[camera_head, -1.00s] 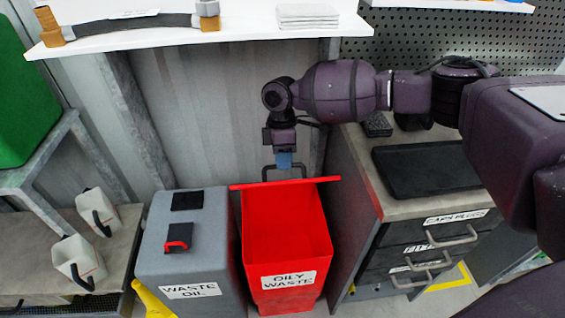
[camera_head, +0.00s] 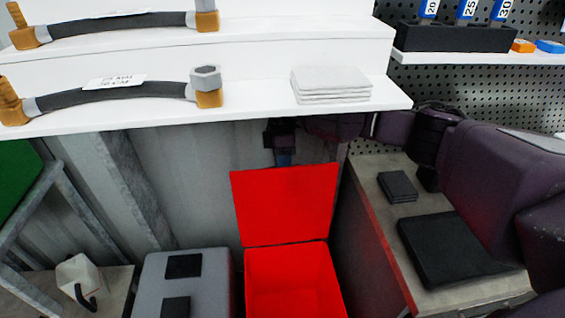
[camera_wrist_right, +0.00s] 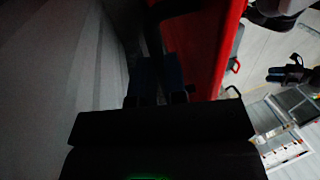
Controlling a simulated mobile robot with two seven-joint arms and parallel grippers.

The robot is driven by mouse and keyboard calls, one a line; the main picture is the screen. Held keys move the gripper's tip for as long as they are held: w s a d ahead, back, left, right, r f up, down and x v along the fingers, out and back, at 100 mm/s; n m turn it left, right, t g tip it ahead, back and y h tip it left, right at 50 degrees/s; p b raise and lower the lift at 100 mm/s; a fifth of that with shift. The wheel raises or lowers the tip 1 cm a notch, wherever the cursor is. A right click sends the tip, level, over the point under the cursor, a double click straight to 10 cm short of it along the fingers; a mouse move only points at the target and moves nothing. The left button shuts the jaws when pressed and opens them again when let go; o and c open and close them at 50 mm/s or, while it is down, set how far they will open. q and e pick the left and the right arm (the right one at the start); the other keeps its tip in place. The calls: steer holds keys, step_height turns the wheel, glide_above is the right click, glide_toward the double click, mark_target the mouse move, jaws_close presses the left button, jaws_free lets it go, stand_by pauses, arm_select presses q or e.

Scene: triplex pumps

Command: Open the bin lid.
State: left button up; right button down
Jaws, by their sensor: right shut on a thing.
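The red bin (camera_head: 292,284) stands low in the middle of the head view. Its red lid (camera_head: 287,205) is raised, about upright at the back edge, with its flat face towards me, so the bin's mouth is uncovered. My right gripper (camera_head: 283,158) is at the lid's top edge, partly hidden behind it, and shut on the lid's handle, which the lid hides in the head view. In the right wrist view the dark gripper fingers (camera_wrist_right: 158,82) are beside the red lid (camera_wrist_right: 205,55). My left gripper is not in view.
A grey waste bin (camera_head: 215,268) stands close on the left. A cabinet (camera_head: 372,185) with black items on top is on the right. White shelves (camera_head: 240,110) with hoses and a white stack overhang the lid and my right wrist. A wall is close behind.

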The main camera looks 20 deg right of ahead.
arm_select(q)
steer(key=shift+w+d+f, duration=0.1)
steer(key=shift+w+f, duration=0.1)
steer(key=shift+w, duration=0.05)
arm_select(e)
steer(key=shift+w+d+f, duration=0.1)
steer(key=shift+w+f, duration=0.15)
steer(key=shift+f, duration=0.6)
steer(key=c, duration=1.3)
jaws_free()
steer(key=shift+o, duration=0.6)
steer(key=shift+w, duration=0.2)
steer(key=shift+r, duration=0.35)
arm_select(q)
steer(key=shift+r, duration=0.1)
arm_select(e)
steer(key=shift+r, duration=0.1)
